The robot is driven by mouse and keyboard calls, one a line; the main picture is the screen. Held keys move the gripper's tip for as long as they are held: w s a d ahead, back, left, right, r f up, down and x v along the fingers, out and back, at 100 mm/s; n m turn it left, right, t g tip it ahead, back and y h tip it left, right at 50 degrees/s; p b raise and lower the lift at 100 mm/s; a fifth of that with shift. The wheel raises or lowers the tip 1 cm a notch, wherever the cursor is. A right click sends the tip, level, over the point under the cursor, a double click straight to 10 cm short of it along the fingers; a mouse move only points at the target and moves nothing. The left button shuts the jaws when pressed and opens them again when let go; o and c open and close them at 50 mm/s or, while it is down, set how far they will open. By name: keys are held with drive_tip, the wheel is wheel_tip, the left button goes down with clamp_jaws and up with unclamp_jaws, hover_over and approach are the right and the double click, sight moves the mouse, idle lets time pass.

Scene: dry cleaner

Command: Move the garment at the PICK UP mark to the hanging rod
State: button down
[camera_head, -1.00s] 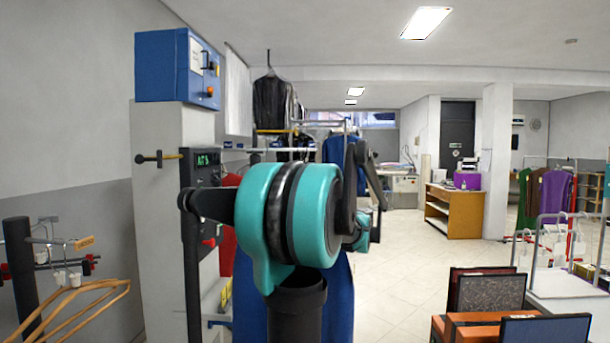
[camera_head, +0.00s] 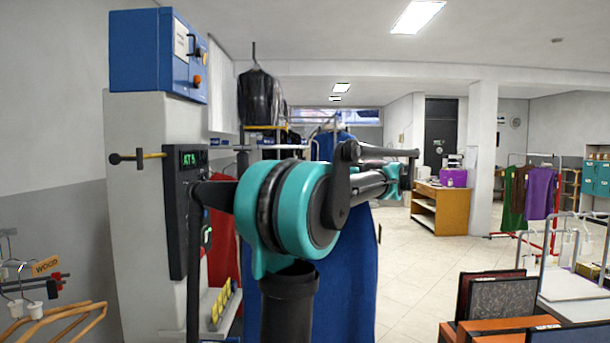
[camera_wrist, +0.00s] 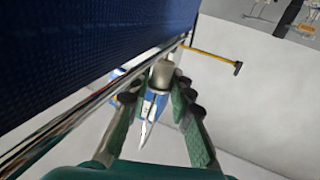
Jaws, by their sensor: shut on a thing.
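A long blue garment (camera_head: 352,260) hangs upright behind my arm in the head view, its top near the picture's middle. In the wrist view its dark blue cloth (camera_wrist: 80,55) fills the upper left, with a shiny metal bar along its lower edge. My gripper (camera_wrist: 160,95) is shut on a small grey-beige block (camera_wrist: 163,73) of the garment's hanger; a thin pale hook shape shows below it. A rail with dark garments (camera_head: 258,98) is behind at left. No PICK UP mark is readable.
A pillar with a blue control box (camera_head: 158,55) and a projecting yellow-handled bar (camera_head: 140,157) stands close at left. Wooden hangers (camera_head: 60,325) are lower left. A rack with green, brown and purple garments (camera_head: 540,192) is at right. Open tiled floor lies right of centre.

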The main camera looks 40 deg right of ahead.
drive_tip(key=w+a, duration=1.2)
drive_tip(key=a, duration=0.5)
drive_tip(key=w+a, duration=1.3)
drive_tip(key=a, duration=0.4)
drive_tip(key=shift+a, duration=0.3)
idle(3.3)
drive_tip(key=shift+w+a, duration=0.1)
drive_tip(key=shift+w, duration=0.05)
idle(0.4)
drive_tip(key=shift+w+a+n+g+y, duration=0.3)
drive_tip(key=shift+a+n+y, duration=0.1)
drive_tip(key=shift+y, duration=0.1)
